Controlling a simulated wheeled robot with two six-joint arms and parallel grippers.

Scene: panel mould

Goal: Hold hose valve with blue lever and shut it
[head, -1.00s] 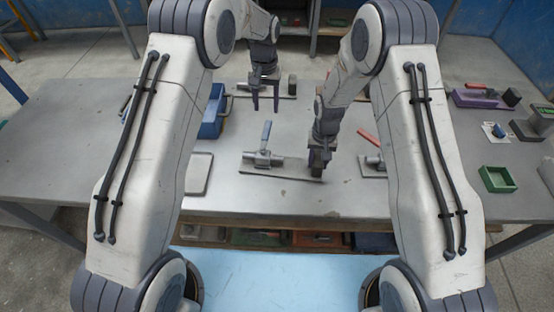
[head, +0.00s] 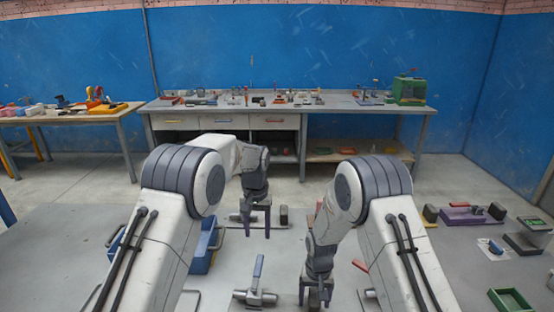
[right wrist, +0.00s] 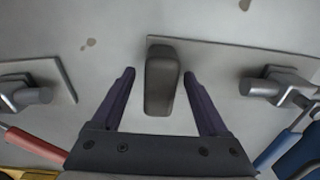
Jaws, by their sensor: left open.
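The hose valve with the blue lever (head: 258,268) lies on a flat plate at the lower middle of the head view, its lever pointing up and away from the pipe body. In the right wrist view its metal body (right wrist: 268,88) is at the right, with the blue lever (right wrist: 285,145) below. A dark upright block (right wrist: 161,80) stands at the other end of that plate. My right gripper (right wrist: 158,80) is open, with its fingers on either side of this block. My left gripper (head: 257,222) is open and empty, farther back, beside another fitting.
A blue bin (head: 204,245) sits left of the valve. A red lever (right wrist: 35,146) of another valve is at the left in the right wrist view. A green tray (head: 511,301) and a purple fixture (head: 463,215) lie at the right. A workbench (head: 280,104) stands against the blue wall.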

